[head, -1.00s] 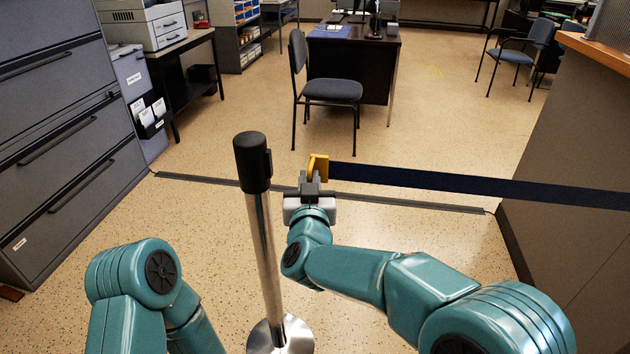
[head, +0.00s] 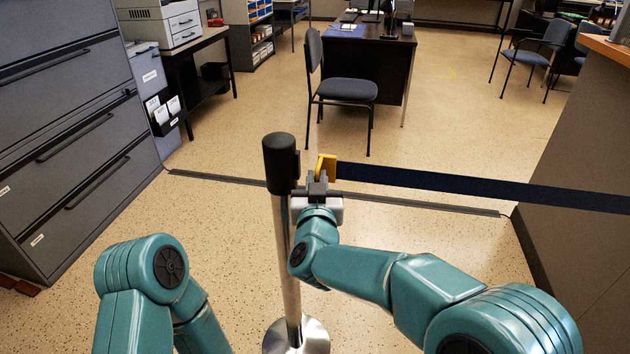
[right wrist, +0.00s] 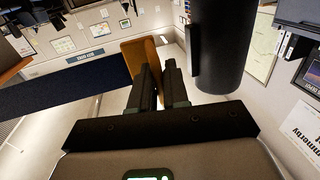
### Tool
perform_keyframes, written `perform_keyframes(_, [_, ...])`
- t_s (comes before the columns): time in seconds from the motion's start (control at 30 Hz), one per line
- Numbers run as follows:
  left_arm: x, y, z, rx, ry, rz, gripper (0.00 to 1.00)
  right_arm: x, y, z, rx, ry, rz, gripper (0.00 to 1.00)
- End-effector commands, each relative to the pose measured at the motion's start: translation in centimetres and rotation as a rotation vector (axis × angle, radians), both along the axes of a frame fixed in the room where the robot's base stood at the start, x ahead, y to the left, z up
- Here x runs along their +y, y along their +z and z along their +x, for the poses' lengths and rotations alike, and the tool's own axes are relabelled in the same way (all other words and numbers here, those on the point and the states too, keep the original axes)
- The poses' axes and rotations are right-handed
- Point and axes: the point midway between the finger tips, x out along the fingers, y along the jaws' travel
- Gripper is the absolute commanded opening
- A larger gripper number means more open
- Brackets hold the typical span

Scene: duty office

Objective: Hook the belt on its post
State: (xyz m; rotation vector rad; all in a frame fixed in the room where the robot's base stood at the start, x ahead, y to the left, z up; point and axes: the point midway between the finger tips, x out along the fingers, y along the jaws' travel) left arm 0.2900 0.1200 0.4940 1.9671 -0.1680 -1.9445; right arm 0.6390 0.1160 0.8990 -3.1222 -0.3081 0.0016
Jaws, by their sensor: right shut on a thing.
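The post (head: 290,260) stands upright on a round shiny base, with a black head (head: 281,163) on top. The dark blue belt (head: 480,187) runs in from the right and ends in a yellow end piece (head: 327,166). My right gripper (head: 318,180) is shut on the yellow end piece, just right of the post's head. In the right wrist view the end piece (right wrist: 146,62) is at the fingertips, and the black head (right wrist: 222,45) stands to its right with a gap between them. My left arm shows at lower left, but its gripper is out of view.
A dark strip (head: 400,202) lies across the floor behind the post. Grey filing cabinets (head: 60,130) stand at left and a counter (head: 590,130) at right. A chair (head: 343,90) and a desk (head: 390,60) are farther back. The floor around the post is clear.

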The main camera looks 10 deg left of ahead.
Motion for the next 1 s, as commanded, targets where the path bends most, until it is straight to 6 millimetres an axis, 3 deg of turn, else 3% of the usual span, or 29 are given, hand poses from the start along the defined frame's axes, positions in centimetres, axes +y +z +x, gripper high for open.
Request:
perform_keyframes(0.03, [0.0, 0.0, 0.0, 0.000, 0.000, 0.000, 0.36, 0.1, 0.1, 0.0, -0.003, 0.001, 0.001, 0.00])
perform_keyframes(0.1, [0.0, 0.0, 0.0, 0.000, 0.000, 0.000, 0.36, 0.1, 0.1, 0.0, -0.003, 0.001, 0.001, 0.31])
perform_keyframes(0.43, [0.0, 0.0, 0.0, 0.000, 0.000, 0.000, 0.36, 0.3, 0.0, -0.1, -0.001, 0.001, 0.000, 0.31])
perform_keyframes(0.57, [0.0, -0.1, 0.0, 0.000, 0.000, 0.000, 0.36, 0.2, 0.0, -1.3, 0.000, 0.002, -0.001, 0.31])
perform_keyframes(1.0, [0.0, -0.2, 0.0, 0.000, 0.000, 0.000, 0.36, -2.0, 0.1, -11.9, -0.002, 0.003, 0.000, 0.31])
